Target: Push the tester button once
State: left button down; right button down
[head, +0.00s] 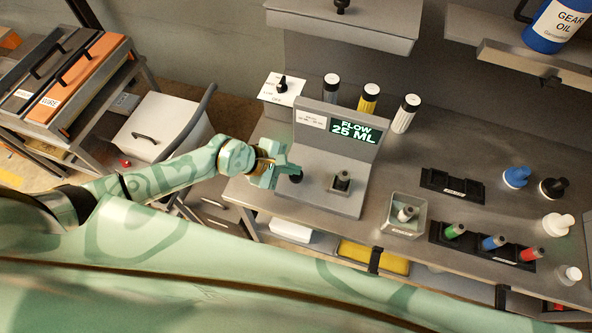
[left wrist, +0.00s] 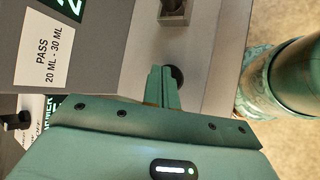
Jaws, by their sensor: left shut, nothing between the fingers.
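The tester (head: 318,188) is a grey stepped device on the bench, with a screen (head: 354,132) reading "FLOW 25 ML". Its black round button (head: 296,177) is on the left of its lower deck, partly covered by my left gripper (head: 288,170). In the left wrist view, my shut, empty fingers (left wrist: 163,80) point at the dark button (left wrist: 177,74) and overlap its left side. I cannot tell whether they touch it. A small dark-topped piece (head: 342,181) stands in a holder on the deck, right of the button. My right gripper is not in view.
A label (left wrist: 42,48) on the tester reads "PASS 20 ML - 30 ML". A black knob (head: 281,84) sits on a white panel behind the tester. A clear bin (head: 391,220) and black racks (head: 432,195) stand to the right. Shelves overhang the back.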

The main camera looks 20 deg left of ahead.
pick_arm(q)
jog(key=shift+r, duration=0.3)
notch_tip(320, 180, up, 5)
jog(key=p, duration=0.5)
dwell(0.8)
